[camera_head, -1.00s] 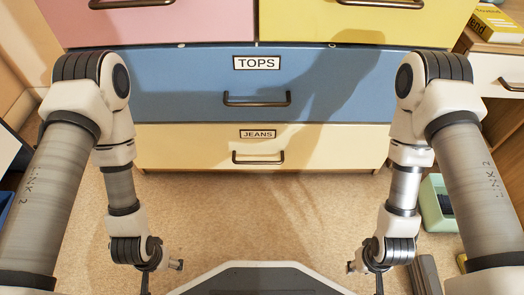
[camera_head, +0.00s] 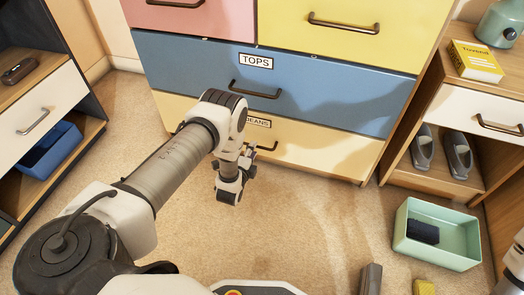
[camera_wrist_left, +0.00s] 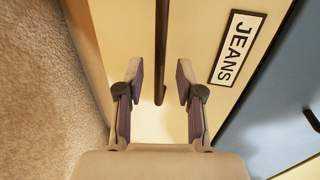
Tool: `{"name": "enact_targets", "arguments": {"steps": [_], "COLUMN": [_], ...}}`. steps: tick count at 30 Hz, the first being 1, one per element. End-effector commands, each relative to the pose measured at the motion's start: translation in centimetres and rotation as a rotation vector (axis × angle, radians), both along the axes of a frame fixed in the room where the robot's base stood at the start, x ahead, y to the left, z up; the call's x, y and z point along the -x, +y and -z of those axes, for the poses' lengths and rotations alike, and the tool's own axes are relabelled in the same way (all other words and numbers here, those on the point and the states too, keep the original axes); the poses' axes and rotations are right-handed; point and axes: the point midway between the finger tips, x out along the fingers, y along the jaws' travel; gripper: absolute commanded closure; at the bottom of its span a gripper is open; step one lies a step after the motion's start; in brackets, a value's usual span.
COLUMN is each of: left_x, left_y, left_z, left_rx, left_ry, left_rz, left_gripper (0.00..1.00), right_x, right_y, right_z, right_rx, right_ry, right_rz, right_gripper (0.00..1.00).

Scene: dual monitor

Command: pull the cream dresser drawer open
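The cream drawer (camera_head: 325,158) labelled JEANS is the lowest of the dresser and looks flush with the front. Its dark bar handle (camera_head: 268,146) is partly hidden by my left arm in the head view. My left gripper (camera_head: 250,160) is at the drawer front near the handle. In the left wrist view my left gripper (camera_wrist_left: 158,80) is open, with the handle (camera_wrist_left: 161,50) running between its two fingers, touching neither visibly. The drawer front (camera_wrist_left: 120,40) fills the background there. My right gripper is not in view.
The blue TOPS drawer (camera_head: 330,95) is just above. A green bin (camera_head: 440,232) stands on the floor at right, near a shelf unit (camera_head: 440,182) with shoes. A white-drawer cabinet (camera_head: 40,115) stands at left. The carpet before the dresser is mostly clear.

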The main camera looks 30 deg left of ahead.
Motion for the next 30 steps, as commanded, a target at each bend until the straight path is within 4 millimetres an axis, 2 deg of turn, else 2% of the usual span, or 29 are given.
{"name": "enact_targets", "arguments": {"steps": [1, 6, 14, 15, 17, 30], "left_x": [-1.0, -3.0, -3.3, -3.3, -3.3, -2.9], "left_y": [0.3, 0.7, 0.8, 0.8, 0.7, 0.7], "left_z": [0.8, 0.9, 0.7, 0.7, 0.7, 0.7], "left_rx": [0.000, 0.001, 0.002, 0.002, 0.002, 0.003], "left_ry": [-0.003, 0.001, 0.003, 0.003, 0.003, 0.004], "left_rz": [0.000, 0.001, 0.001, 0.001, 0.001, 0.001], "left_gripper": [0.63, 0.63, 0.63, 0.78, 0.99, 1.00], "right_x": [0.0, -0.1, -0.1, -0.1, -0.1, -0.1], "right_y": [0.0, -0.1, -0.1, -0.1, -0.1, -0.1], "right_z": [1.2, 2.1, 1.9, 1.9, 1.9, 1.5], "right_rx": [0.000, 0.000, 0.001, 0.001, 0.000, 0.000], "right_ry": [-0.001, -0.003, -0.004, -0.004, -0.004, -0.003], "right_rz": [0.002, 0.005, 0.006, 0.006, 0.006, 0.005], "right_gripper": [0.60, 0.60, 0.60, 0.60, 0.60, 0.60]}}
